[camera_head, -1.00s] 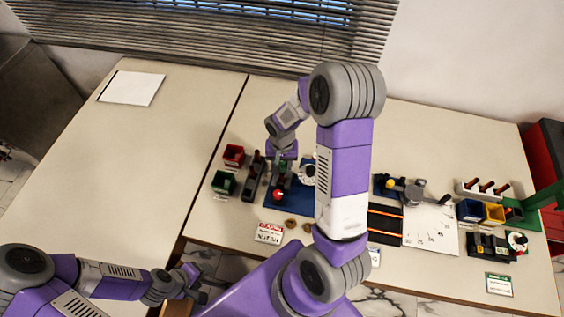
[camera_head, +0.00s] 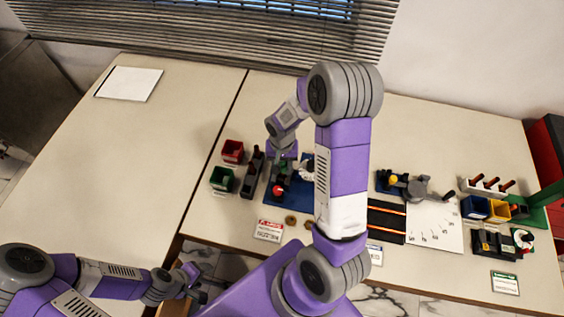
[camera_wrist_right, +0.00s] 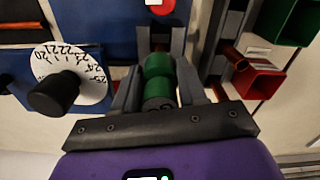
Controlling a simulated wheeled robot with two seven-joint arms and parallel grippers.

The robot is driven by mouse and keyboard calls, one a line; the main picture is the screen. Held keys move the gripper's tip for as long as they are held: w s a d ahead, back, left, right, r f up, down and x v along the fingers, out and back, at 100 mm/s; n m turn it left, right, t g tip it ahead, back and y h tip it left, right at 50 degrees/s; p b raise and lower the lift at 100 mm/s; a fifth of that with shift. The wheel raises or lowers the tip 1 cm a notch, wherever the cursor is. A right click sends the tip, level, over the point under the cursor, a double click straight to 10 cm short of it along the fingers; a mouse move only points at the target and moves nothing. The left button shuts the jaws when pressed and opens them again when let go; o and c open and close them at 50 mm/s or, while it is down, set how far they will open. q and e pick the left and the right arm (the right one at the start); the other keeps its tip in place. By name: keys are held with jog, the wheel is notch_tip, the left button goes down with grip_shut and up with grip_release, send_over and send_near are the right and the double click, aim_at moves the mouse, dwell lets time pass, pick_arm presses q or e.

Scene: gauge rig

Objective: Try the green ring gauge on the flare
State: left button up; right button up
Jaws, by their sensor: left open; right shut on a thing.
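My right gripper (camera_wrist_right: 158,92) is shut on a green gauge (camera_wrist_right: 159,70), a rounded green body with a dark end, in the right wrist view. In the head view this gripper (camera_head: 283,162) is above the blue mat (camera_head: 298,199), and the gauge is mostly hidden by the arm. A dark upright block (camera_wrist_right: 160,38) stands just beyond the green gauge; I cannot tell whether they touch. I cannot make out the flare for certain. My left gripper (camera_head: 193,281) is open and empty, low at the left front, off the table's front edge.
A white numbered dial (camera_wrist_right: 68,80) with a black knob is left of the right gripper. A red bin (camera_head: 233,151), a green bin (camera_head: 222,179) and a dark rack (camera_head: 252,175) stand left of the mat. A red knob (camera_head: 278,190) is on the mat. The left table is mostly clear.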

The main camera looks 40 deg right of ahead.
jog(key=shift+f+b, duration=1.1)
jog(key=shift+f, duration=0.1)
dwell(0.6)
jog(key=shift+r, duration=0.1)
dwell(1.5)
jog(key=shift+r+p, duration=2.25)
jog(key=shift+r, duration=0.7)
